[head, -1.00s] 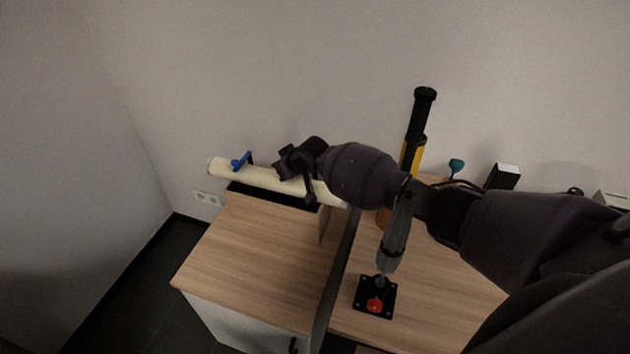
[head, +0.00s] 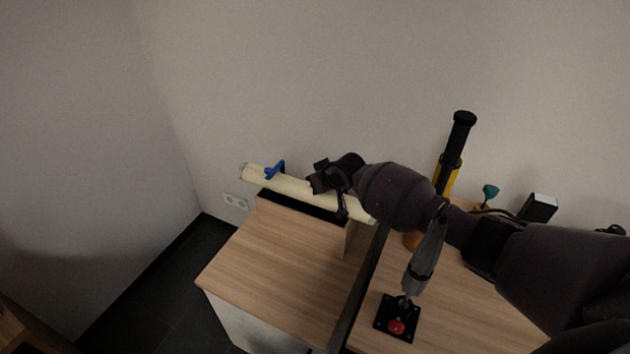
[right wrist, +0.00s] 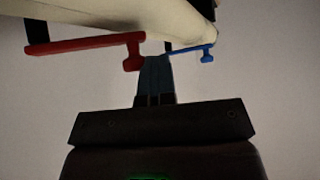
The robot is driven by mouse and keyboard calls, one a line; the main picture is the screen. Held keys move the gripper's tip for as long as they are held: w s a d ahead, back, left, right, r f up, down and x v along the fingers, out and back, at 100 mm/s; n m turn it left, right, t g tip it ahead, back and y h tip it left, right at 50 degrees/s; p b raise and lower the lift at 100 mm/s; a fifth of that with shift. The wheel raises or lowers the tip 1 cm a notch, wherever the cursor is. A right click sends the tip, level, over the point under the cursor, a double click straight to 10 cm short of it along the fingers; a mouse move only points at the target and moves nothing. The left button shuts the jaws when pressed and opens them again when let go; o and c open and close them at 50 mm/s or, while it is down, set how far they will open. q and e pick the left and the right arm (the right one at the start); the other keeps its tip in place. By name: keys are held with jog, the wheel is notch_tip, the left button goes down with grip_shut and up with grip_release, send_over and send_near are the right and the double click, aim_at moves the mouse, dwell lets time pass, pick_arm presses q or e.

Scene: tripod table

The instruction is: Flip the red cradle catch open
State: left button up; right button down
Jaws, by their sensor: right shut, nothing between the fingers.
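The red catch (right wrist: 85,44) is a bar with a short knob at its right end, beside the cream tube in the right wrist view. I cannot make it out in the head view, where my arm covers part of the tube (head: 295,186). My right gripper (right wrist: 155,60) is shut and empty. Its fingertips are just right of the red knob, with a small gap seeming to show. The blue catch (right wrist: 190,51) starts right of the fingertips; it also shows in the head view (head: 275,170). My right gripper (head: 325,180) is at the tube there. My left gripper is not in view.
The tube lies along a wooden cabinet (head: 290,250) close to the wall. On the neighbouring table stand a joystick with a black base (head: 385,318) and red button, a black-and-yellow cylinder (head: 455,150), and a dark box (head: 538,207).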

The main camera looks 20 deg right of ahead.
jog(key=shift+w+d, duration=0.15)
jog(key=shift+d, duration=0.7)
jog(key=shift+s+d+r, duration=0.1)
jog(key=shift+s+r, duration=0.2)
jog(key=shift+r, duration=0.1)
pick_arm(q)
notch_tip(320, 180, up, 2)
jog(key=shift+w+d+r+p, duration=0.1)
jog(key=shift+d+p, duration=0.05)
jog(key=shift+p, duration=0.8)
pick_arm(e)
jog(key=a+v, duration=0.1)
jog(key=v, duration=0.8)
jog(key=shift+s+a+r, duration=0.2)
jog(key=shift+s+r, duration=0.15)
jog(key=shift+s, duration=0.05)
